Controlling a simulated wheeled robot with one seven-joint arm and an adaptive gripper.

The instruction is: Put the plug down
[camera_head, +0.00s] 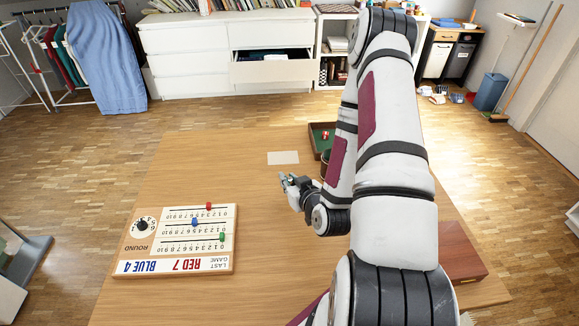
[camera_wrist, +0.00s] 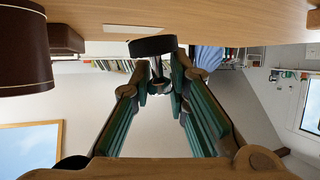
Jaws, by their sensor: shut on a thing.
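The plug (camera_wrist: 153,46) is a small dark piece with a flat, rounded end and a thin stem. In the wrist view it sits between the fingertips of my gripper (camera_wrist: 163,80), which is shut on it. The wrist view is upside down, with the wooden table (camera_wrist: 240,20) along its top. The plug's flat end appears close to the tabletop; I cannot tell whether it touches. In the head view my gripper (camera_head: 288,181) is low over the middle of the table (camera_head: 200,160), left of my arm. The plug is too small to make out clearly there.
A pale card (camera_head: 283,157) lies just beyond my gripper. A green-lined tray (camera_head: 313,142) and a dark brown cup (camera_wrist: 25,50) stand close by. A scoreboard (camera_head: 130,240) lies at left, a reddish-brown box (camera_head: 460,252) at right. A white cabinet has an open drawer (camera_head: 275,70).

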